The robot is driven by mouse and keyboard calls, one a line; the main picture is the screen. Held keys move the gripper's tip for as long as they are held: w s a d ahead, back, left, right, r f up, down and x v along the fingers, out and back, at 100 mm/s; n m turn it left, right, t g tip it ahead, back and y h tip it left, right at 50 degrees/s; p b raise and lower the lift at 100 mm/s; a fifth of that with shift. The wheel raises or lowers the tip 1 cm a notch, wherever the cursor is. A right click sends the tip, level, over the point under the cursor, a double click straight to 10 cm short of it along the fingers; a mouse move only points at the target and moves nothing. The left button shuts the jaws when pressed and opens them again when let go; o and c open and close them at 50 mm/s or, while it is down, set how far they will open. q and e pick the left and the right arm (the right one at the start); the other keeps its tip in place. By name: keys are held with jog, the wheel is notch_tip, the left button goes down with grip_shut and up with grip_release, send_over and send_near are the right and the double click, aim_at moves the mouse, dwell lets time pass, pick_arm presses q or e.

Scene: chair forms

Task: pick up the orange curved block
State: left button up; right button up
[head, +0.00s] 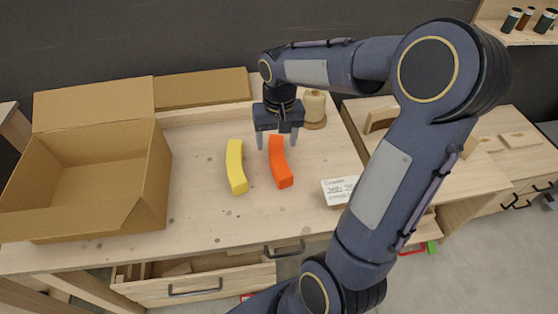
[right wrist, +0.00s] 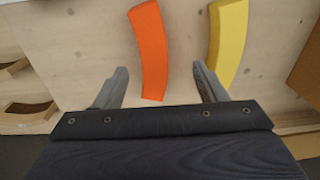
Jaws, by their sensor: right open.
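The orange curved block (head: 280,163) lies on the wooden table (head: 205,215), right of the yellow curved block (head: 236,167). My right gripper (head: 277,146) is open and points down over the far end of the orange block. In the right wrist view the orange block (right wrist: 151,50) lies between the lines of the two fingers (right wrist: 160,80), and nothing is held. The yellow block (right wrist: 228,40) shows there just beyond the right-hand finger. Whether the fingers are level with the orange block cannot be told. My left gripper is not in view.
An open cardboard box (head: 85,190) stands at the left of the table. A spool-like object (head: 314,108) stands behind the gripper to the right. A white labelled card (head: 338,190) lies at the right edge. An open drawer (head: 195,281) sits below the front edge.

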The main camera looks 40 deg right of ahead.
aim_at(277, 155)
jog(key=shift+w+d+f+g, duration=0.15)
jog(key=shift+w+d+f, duration=0.25)
jog(key=shift+f, duration=0.15)
jog(key=shift+w+d+f+g, duration=0.15)
jog(key=shift+w+d+f, duration=0.2)
jog(key=shift+f, duration=0.15)
notch_tip(277, 155, down, 8)
jog(key=shift+w+r, duration=0.15)
jog(key=shift+r, duration=0.1)
jog(key=c, duration=1.2)
jog(key=shift+o, duration=0.2)
